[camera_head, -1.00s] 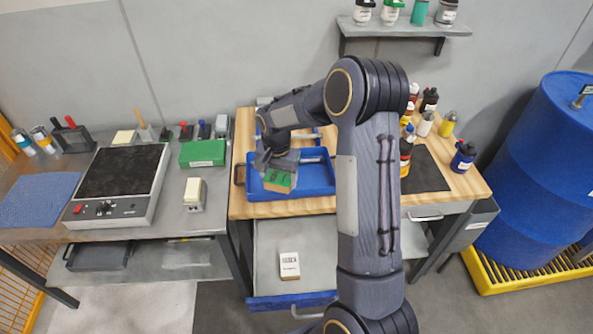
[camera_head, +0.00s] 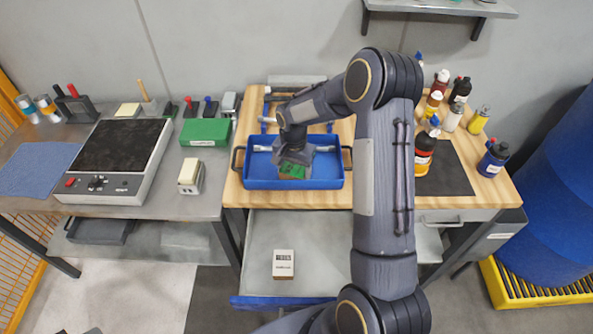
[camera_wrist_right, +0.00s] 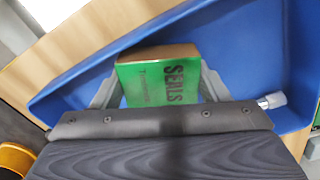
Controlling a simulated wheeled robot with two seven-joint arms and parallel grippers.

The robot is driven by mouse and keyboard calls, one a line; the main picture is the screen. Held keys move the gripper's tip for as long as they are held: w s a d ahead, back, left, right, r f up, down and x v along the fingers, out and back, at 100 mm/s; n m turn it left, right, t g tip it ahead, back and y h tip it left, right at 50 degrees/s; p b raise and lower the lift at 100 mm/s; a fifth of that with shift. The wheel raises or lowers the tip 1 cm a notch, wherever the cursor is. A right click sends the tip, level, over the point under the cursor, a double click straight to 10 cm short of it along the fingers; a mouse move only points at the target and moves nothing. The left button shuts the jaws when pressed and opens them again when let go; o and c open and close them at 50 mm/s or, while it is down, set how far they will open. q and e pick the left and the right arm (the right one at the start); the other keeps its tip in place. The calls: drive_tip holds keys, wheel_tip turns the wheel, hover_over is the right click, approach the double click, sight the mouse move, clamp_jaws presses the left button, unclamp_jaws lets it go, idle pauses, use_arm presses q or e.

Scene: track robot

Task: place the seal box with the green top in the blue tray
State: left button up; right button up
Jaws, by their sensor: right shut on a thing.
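The seal box with the green top (camera_head: 292,170) is held in my right gripper (camera_head: 294,166), over the blue tray (camera_head: 256,184). In the right wrist view the box (camera_wrist_right: 160,80) shows its green top with the word SEALS and a brown cardboard side, between the two grey fingers of my gripper (camera_wrist_right: 158,88). The blue tray (camera_wrist_right: 262,40) lies around and below it. I cannot tell whether the box touches the tray floor. My left gripper is not in view.
A silver rod (camera_head: 262,148) lies in the tray. Bottles (camera_head: 424,155) stand on the right of the wooden bench (camera_head: 320,126). A white box (camera_head: 283,263) lies in the open drawer below. A green case (camera_head: 205,131) and a hotplate-like device (camera_head: 120,160) are on the left bench.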

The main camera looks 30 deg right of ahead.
drive_tip(key=shift+a+r, duration=0.15)
drive_tip(key=shift+f, duration=0.3)
drive_tip(key=o, duration=1.1)
drive_tip(key=shift+r, duration=0.1)
wheel_tip(320, 180, up, 11)
drive_tip(key=p, duration=0.7)
wheel_tip(320, 180, up, 8)
drive_tip(key=n+t, duration=0.1)
hover_over(293, 168)
drive_tip(key=s+a, duration=0.1)
drive_tip(key=s, duration=0.3)
drive_tip(key=s+a+r+n+t+y, duration=0.1)
drive_tip(key=s+a+r+n, duration=0.15)
drive_tip(key=s+r, duration=0.35)
drive_tip(key=s+a+r+n+t+y, duration=0.2)
drive_tip(key=s+a+r, duration=0.15)
drive_tip(key=s, duration=0.55)
drive_tip(key=s+a+n, duration=0.1)
drive_tip(key=s, duration=0.2)
drive_tip(key=s+a+n+t, duration=0.1)
drive_tip(key=s, duration=0.2)
drive_tip(key=s+a+n, duration=0.1)
drive_tip(key=s, duration=0.2)
drive_tip(key=shift+a+f+n+t+y, duration=0.25)
drive_tip(key=shift+a+f+t+y, duration=0.05)
drive_tip(key=shift+a+f+y, duration=0.1)
